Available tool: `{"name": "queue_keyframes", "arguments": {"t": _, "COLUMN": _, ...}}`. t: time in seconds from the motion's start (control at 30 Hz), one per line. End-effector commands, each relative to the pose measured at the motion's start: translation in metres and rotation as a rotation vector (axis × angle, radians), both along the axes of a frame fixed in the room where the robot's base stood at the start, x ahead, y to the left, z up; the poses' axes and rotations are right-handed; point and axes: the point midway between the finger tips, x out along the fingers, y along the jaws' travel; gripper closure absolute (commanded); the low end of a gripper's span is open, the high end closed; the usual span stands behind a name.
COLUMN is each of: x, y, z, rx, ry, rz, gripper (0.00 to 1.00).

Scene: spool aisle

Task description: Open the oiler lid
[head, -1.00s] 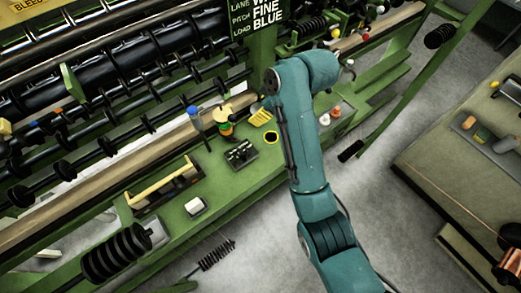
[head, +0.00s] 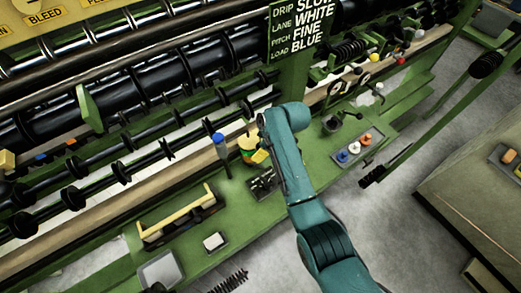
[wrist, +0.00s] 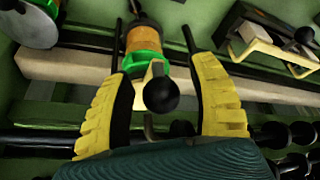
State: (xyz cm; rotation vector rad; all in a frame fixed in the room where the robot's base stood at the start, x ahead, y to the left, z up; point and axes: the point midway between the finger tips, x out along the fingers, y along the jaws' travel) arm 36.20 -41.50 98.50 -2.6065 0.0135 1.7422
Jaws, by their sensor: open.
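The oiler (head: 246,147) stands on the green bench in the head view, with an orange and green body and a pale yellow top, partly hidden by my arm. In the wrist view the oiler (wrist: 143,42) shows as an amber body with a bright green band. A black ball knob (wrist: 161,95) on a pale stem sits in front of it, between my fingers. My gripper (wrist: 172,100) is open, with one yellow padded finger on each side of the knob. I see no clear contact. In the head view my gripper (head: 259,156) is right beside the oiler.
A blue-topped post (head: 220,152) stands left of the oiler. A dark rack (head: 263,184) lies in front of it. A long tray with a yellow bar (head: 180,214) and a white block (head: 215,242) are further left. Black spool rollers (head: 150,135) run behind.

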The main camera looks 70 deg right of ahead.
Motion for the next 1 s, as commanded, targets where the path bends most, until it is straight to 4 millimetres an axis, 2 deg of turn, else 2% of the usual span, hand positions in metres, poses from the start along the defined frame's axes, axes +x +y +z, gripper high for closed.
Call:
{"name": "queue_keyframes", "arguments": {"t": 0.1, "x": 0.0029, "y": -0.0002, "z": -0.0069, "rx": -0.001, "ry": 0.000, "rz": 0.000, "gripper": 0.41}}
{"name": "queue_keyframes", "arguments": {"t": 0.33, "x": 0.0031, "y": -0.0002, "z": -0.0073, "rx": -0.001, "ry": 0.000, "rz": 0.000, "gripper": 0.41}}
{"name": "queue_keyframes", "arguments": {"t": 0.37, "x": 0.0031, "y": -0.0002, "z": -0.0073, "rx": -0.001, "ry": 0.000, "rz": 0.000, "gripper": 0.44}}
{"name": "queue_keyframes", "arguments": {"t": 0.6, "x": 0.0030, "y": -0.0002, "z": -0.0072, "rx": -0.001, "ry": 0.000, "rz": 0.000, "gripper": 0.90}}
{"name": "queue_keyframes", "arguments": {"t": 0.67, "x": 0.0029, "y": -0.0002, "z": -0.0071, "rx": -0.001, "ry": 0.000, "rz": 0.000, "gripper": 1.00}}
{"name": "queue_keyframes", "arguments": {"t": 1.0, "x": 0.0035, "y": -0.0007, "z": -0.0047, "rx": -0.002, "ry": -0.002, "rz": 0.000, "gripper": 1.00}}
